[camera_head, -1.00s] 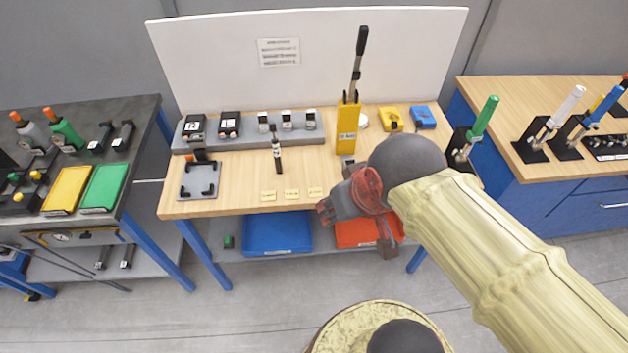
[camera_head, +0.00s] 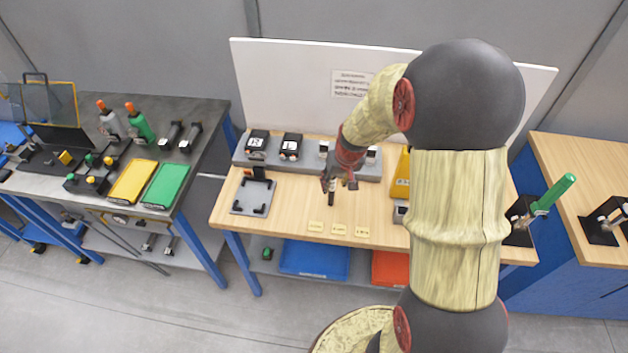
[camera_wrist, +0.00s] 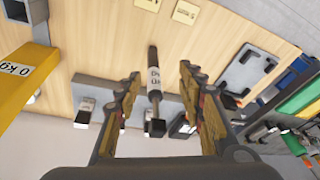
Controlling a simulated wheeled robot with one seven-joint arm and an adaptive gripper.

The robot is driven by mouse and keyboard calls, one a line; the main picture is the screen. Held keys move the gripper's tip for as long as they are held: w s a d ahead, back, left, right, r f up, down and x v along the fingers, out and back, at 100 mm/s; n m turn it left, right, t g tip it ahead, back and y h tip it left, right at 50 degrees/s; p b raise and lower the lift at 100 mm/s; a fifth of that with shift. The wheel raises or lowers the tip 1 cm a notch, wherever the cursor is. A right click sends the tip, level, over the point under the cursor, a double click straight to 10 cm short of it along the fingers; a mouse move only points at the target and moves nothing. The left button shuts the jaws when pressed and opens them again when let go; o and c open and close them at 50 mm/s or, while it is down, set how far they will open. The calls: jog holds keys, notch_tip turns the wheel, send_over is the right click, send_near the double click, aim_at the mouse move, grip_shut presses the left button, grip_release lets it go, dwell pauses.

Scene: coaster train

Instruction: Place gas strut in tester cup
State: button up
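The gas strut (camera_wrist: 154,80) is a slim black rod with a white label. In the wrist view it shows between the two fingers, with a visible gap on each side. In the head view only a short dark part of the strut (camera_head: 331,199) shows beneath my gripper (camera_head: 338,184). My gripper (camera_wrist: 159,75) is open and over the strut, with nothing held. The yellow tester (camera_head: 401,176) is partly hidden behind my arm. Its side with a 0 kg label (camera_wrist: 15,68) shows at left in the wrist view. I cannot make out the cup clearly.
A grey rack (camera_head: 240,155) with black and white units runs along the back of the wooden bench (camera_head: 290,200). A grey tray (camera_head: 251,197) lies at the bench's left. Paper labels (camera_head: 339,229) lie near the front edge. A white panel (camera_head: 290,85) stands behind.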

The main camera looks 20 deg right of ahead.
aim_at(332, 185)
jog(key=shift+n+t+h, duration=0.3)
jog(key=shift+n+t, duration=0.2)
jog(key=shift+t, duration=0.2)
jog(key=w, duration=0.1)
jog(key=w+r, duration=0.1)
jog(key=w+d+r, duration=0.1)
jog(key=shift+w, duration=0.3)
jog(key=x, duration=0.2)
jog(key=shift+w+f, duration=0.15)
jog(key=shift+f, duration=0.1)
jog(key=x, duration=0.3)
jog(key=b+x, duration=0.1)
jog(key=x, duration=0.1)
jog(key=shift+s+d+f, duration=0.2)
jog(key=shift+d, duration=0.05)
jog(key=shift+c, duration=1.4)
grip_shut()
